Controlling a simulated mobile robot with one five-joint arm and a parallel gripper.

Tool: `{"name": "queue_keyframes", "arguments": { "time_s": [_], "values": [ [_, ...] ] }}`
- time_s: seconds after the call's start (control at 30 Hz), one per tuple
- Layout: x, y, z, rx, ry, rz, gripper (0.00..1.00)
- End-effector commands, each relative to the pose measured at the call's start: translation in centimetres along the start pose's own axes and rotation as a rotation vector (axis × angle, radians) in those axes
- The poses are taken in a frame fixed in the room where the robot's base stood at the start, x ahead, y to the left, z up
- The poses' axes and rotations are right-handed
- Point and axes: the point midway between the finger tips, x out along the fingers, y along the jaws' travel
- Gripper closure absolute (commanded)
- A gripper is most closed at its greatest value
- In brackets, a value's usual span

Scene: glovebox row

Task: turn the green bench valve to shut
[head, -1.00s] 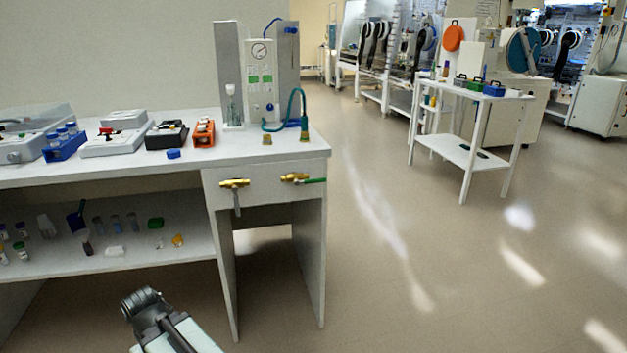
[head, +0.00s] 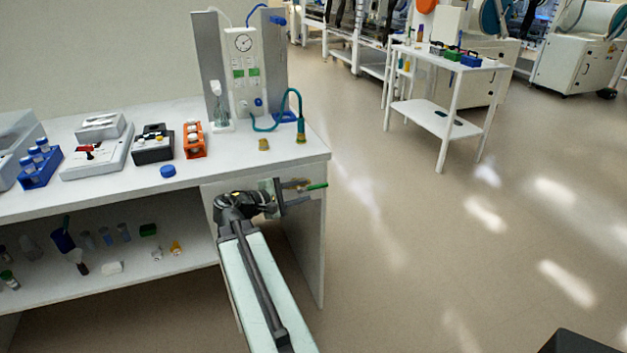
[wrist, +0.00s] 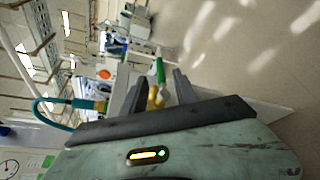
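The green bench valve has a brass body and a green lever (head: 317,187) on the front panel of the bench, near its right corner. The lever points right, roughly in line with the body. My gripper (head: 294,193) is open in front of this valve and partly hides it. In the wrist view the green lever (wrist: 160,70) and brass body (wrist: 154,98) appear between my two spread fingers (wrist: 156,84). A gap shows beside the lever, and I cannot tell whether either finger touches it.
A second brass valve on the same panel is mostly hidden behind my gripper. The bench top (head: 232,165) above holds a gauge panel (head: 243,75), a teal hose (head: 298,105) and an orange rack (head: 194,140). A white cart (head: 420,105) stands back right. The floor right of the bench is clear.

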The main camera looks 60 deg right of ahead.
Motion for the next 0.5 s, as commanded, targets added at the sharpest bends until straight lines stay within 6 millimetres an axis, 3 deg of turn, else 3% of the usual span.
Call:
{"name": "queue_keyframes", "arguments": {
  "time_s": [0.17, 0.5],
  "values": [
    [1.0, -0.1, -0.1, 0.001, -0.001, -0.001, 0.65],
    [6.9, -0.2, -0.2, 0.003, -0.001, -0.003, 0.65]
  ]
}}
